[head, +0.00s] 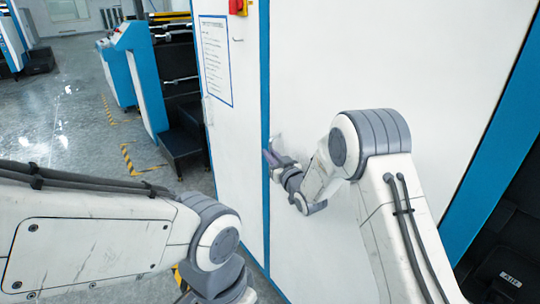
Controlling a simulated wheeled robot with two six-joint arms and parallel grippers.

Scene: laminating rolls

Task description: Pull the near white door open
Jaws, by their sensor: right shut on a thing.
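The near white door (400,60) is a large flat panel filling the right half of the head view, between a blue strip on its left and a blue frame on its right. It looks closed, flush with the strip. My right gripper (272,158) is at the door's left edge, beside the blue strip, shut on the door handle (277,142), which is mostly hidden by the fingers. My left arm crosses the lower left; its gripper is below the picture edge.
Another white panel (228,150) with a blue-framed notice (215,58) and a slim handle (208,110) stands to the left. A red and yellow switch (238,7) is above. Blue and white machines (140,70) stand farther left. The grey floor (65,120) there is open.

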